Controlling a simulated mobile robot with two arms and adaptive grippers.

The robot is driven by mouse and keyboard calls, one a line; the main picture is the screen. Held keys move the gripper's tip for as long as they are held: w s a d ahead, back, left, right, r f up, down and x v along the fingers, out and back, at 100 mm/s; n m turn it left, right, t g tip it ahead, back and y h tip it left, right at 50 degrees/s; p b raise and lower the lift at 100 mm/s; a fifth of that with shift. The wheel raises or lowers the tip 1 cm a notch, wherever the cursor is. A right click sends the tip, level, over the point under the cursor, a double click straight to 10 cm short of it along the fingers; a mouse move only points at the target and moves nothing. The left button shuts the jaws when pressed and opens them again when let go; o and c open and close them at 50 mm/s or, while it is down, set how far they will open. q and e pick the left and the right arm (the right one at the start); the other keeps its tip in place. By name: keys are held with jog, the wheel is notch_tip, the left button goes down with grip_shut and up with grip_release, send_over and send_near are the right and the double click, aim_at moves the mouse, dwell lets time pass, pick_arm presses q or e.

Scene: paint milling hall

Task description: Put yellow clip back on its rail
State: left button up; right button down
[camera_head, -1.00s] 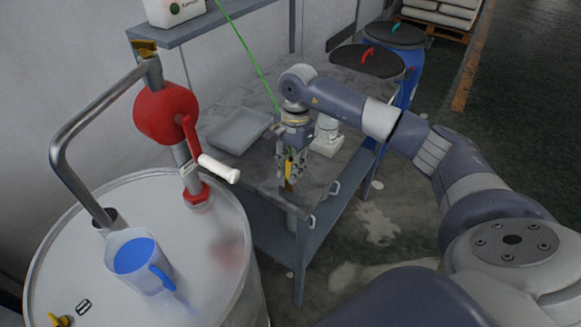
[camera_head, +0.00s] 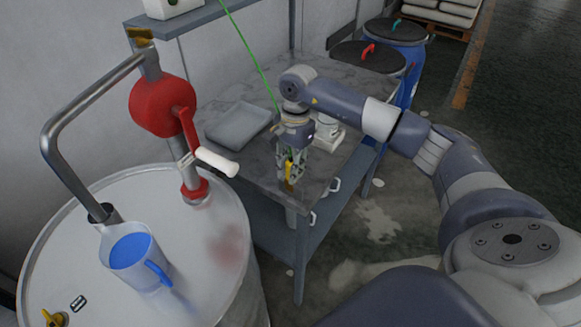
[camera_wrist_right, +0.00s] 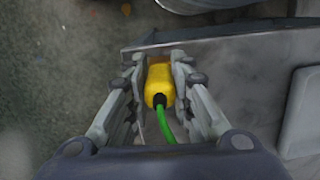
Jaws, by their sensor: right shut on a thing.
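My right gripper (camera_head: 289,182) is shut on the yellow clip (camera_head: 288,171), over the near end of the grey bench. In the right wrist view the clip (camera_wrist_right: 159,80) sits between both fingers (camera_wrist_right: 158,66), with a green cable (camera_wrist_right: 168,128) leaving its dark end. The gripper points down, and the clip is close to the bench edge. Whether it touches anything below is unclear. I cannot pick out its rail with certainty. My left gripper is not in view.
The grey bench (camera_head: 350,80) carries a shallow tray (camera_head: 238,122) and a white item (camera_head: 328,135) behind the gripper. A drum (camera_head: 190,235) with a red pump (camera_head: 163,104) and a blue-filled jug (camera_head: 135,258) stands at left. Blue barrels (camera_head: 408,65) stand behind.

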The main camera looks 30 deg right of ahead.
jog(key=shift+f+b, duration=0.65)
jog(key=shift+f, duration=0.15)
jog(key=c, duration=1.3)
grip_release()
jog(key=shift+r, duration=0.2)
jog(key=r, duration=0.4)
jog(key=d+r, duration=0.1)
jog(key=r, duration=0.6)
jog(key=shift+w+d+r, duration=0.15)
jog(key=shift+w+r, duration=0.05)
jog(key=shift+r, duration=0.15)
